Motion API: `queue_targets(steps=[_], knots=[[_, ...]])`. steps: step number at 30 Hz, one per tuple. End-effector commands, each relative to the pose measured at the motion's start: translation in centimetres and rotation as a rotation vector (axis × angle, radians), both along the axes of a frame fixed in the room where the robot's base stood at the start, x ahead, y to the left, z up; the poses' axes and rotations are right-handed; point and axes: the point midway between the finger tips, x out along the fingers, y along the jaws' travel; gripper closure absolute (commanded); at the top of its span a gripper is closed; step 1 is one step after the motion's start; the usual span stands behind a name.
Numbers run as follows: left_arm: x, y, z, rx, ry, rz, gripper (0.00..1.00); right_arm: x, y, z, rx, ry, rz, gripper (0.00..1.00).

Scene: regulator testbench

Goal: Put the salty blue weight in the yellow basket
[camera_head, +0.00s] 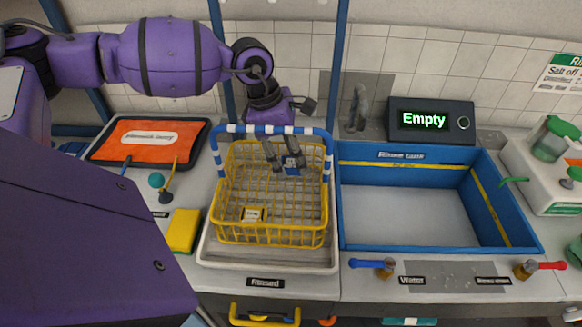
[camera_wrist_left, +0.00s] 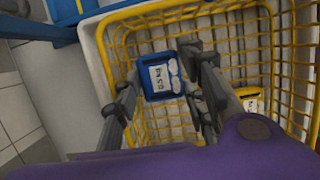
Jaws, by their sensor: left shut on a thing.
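The yellow basket (camera_head: 230,190) is a wire basket with a blue and white handle, standing on a white tray marked "Rinsed". My left gripper (camera_head: 285,168) reaches down inside the basket near its back side. It is shut on the small blue weight (camera_head: 293,163). In the left wrist view the blue weight (camera_wrist_left: 160,76) sits between the two fingers (camera_wrist_left: 160,85), with a label and whitish patches on its face. Whether the weight touches the basket floor cannot be told. A yellow weight (camera_head: 252,215) lies in the basket's front part. My right gripper is not in view.
A blue rinse tank (camera_head: 400,165) stands to the right, with a display reading "Empty" (camera_head: 430,120) behind it. Water (camera_head: 375,266) and red-handled (camera_head: 530,268) valves are in front. A yellow sponge (camera_head: 183,230) and an orange mat (camera_head: 150,140) lie left.

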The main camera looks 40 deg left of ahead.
Motion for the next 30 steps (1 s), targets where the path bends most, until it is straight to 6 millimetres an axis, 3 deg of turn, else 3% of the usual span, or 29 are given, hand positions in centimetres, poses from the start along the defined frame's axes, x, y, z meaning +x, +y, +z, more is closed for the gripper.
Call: queue_targets(steps=[7,19,20,21,30], knots=[[0.0,-0.1,-3.4,-0.001,0.0,0.0,1.0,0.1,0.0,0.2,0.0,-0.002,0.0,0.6],[0.0,0.0,-4.1,0.0,0.0,0.0,1.0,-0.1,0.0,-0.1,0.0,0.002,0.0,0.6],[-0.1,0.0,-4.2,0.001,0.002,0.0,0.59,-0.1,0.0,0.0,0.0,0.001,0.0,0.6],[-0.1,0.0,-4.1,0.0,0.001,0.0,0.54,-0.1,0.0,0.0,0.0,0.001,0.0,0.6],[-0.1,0.0,-4.0,0.0,0.001,0.0,0.54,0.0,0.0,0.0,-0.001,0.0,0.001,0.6]])
